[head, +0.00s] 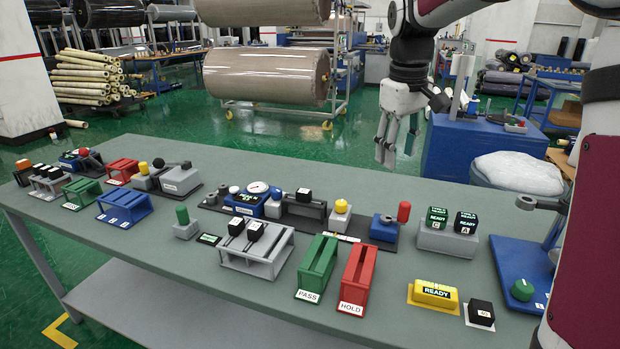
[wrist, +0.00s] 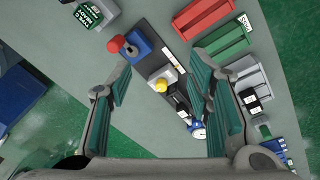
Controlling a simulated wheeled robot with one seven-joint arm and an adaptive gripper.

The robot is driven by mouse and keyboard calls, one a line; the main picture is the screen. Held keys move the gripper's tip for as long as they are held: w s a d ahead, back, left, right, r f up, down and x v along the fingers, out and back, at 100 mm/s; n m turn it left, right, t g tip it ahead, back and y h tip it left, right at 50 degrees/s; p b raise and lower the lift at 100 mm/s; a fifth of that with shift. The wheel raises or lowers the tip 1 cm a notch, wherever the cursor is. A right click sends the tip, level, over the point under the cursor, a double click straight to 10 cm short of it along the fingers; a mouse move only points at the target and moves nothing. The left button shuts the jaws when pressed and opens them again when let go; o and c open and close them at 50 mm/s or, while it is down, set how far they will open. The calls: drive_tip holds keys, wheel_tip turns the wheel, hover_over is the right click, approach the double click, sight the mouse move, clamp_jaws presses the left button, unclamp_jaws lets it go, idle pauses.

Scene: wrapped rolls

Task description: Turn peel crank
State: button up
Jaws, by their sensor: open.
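A long dark fixture on the grey table carries a blue block (head: 384,228) with a red knob (head: 404,211) on a short arm, which looks like a crank. The same fixture bears a yellow knob (head: 341,205) on a pale block and a round gauge (head: 257,188) at its far end. In the wrist view the red knob (wrist: 116,44) and blue block (wrist: 138,48) lie up and left, the yellow knob (wrist: 160,86) lies between my fingers, and the gauge (wrist: 199,131) is partly covered by the right finger. My gripper (head: 398,148) is open and empty, above and apart from the fixture; it fills the lower wrist view (wrist: 163,78).
A green PASS rack (head: 317,263) and a red HOLD rack (head: 357,276) stand in front of the fixture. A grey block with READY cubes (head: 447,238) stands to its right. More fixtures crowd the left. A blue cabinet (head: 460,150) stands behind the table. Bare tabletop lies behind the fixture.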

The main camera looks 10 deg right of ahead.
drive_tip(key=w+d+f, duration=0.4)
drive_tip(key=w+d, duration=0.1)
drive_tip(key=w, duration=0.1)
drive_tip(key=n+g+y+b, duration=0.1)
approach(406, 203)
wheel_tip(406, 203, down, 12)
drive_tip(key=shift+f, duration=0.25)
clamp_jaws()
